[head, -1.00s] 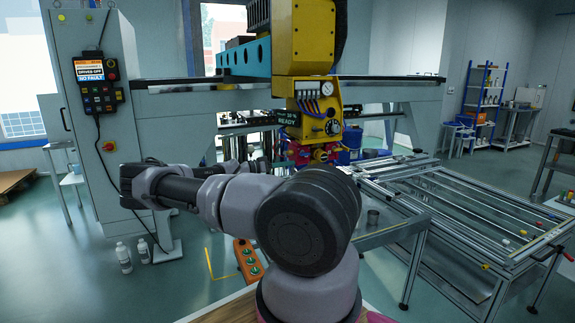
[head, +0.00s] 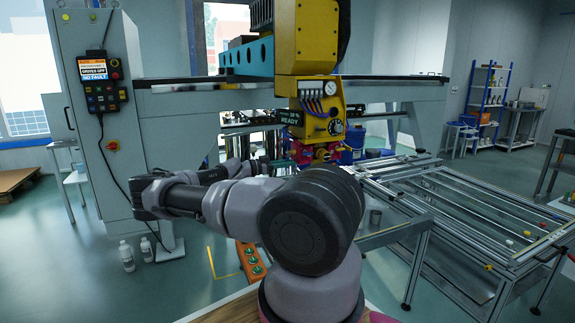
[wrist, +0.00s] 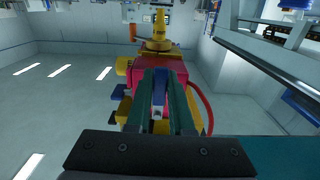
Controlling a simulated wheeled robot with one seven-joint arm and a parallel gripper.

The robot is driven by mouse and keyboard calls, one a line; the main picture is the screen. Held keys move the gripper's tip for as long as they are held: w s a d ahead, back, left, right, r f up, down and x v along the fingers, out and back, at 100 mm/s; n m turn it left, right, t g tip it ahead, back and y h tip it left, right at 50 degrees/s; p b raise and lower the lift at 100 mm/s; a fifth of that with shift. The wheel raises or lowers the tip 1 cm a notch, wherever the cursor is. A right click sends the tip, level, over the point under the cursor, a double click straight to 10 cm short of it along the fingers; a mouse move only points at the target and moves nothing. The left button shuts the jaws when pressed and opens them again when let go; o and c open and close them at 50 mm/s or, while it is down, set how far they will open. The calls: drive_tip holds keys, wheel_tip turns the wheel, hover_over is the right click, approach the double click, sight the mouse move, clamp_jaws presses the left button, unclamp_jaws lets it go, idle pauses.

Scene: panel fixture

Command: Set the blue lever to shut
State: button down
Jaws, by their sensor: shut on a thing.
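The blue lever (wrist: 159,88) stands between the two green fingers of my gripper (wrist: 160,100) in the wrist view. The gripper is shut on it, and the fingers cover its sides. The lever lies in front of a red valve block (wrist: 172,62), which also shows in the head view (head: 318,152) below the yellow machine head. In the head view my arm hides much of the area around the block, and I cannot make out the lever there.
The yellow machine head (head: 305,48) hangs above the block, with a gauge panel (head: 320,108) reading READY. A red hose (wrist: 206,100) curves close beside the fingers. A metal frame table (head: 470,215) stands to the right, and a control cabinet (head: 95,160) to the left.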

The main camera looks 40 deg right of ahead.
drive_tip(key=c, duration=0.8)
unclamp_jaws()
drive_tip(key=v, duration=1)
drive_tip(key=shift+a, duration=0.4)
